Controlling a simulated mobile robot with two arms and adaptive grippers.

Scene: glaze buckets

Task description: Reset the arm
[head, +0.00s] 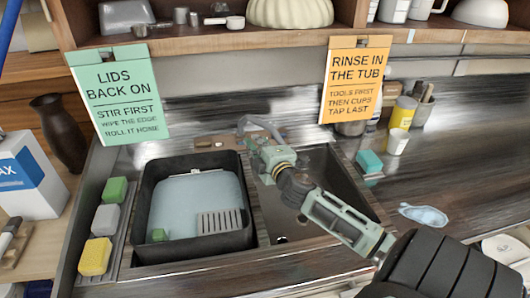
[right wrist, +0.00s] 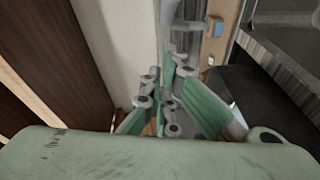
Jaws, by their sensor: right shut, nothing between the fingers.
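My right arm reaches in from the lower right in the head view. Its pale green right gripper (head: 250,133) is over the back edge of the sink, between the black tub and the open basin. In the right wrist view its green fingers (right wrist: 168,100) are drawn together, shut and empty. A grey curved part close by at the back of the sink is partly hidden, and I cannot tell whether the gripper touches it. My left gripper is not in view.
A black tub (head: 152,248) of pale liquid stands left of the bare basin (head: 325,165). Green, grey and yellow sponges (head: 95,256) line its left. A teal sponge (head: 369,161), yellow container (head: 403,112) and blue spoon rest (head: 424,215) are right. A shelf (head: 200,44) overhangs with two signs.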

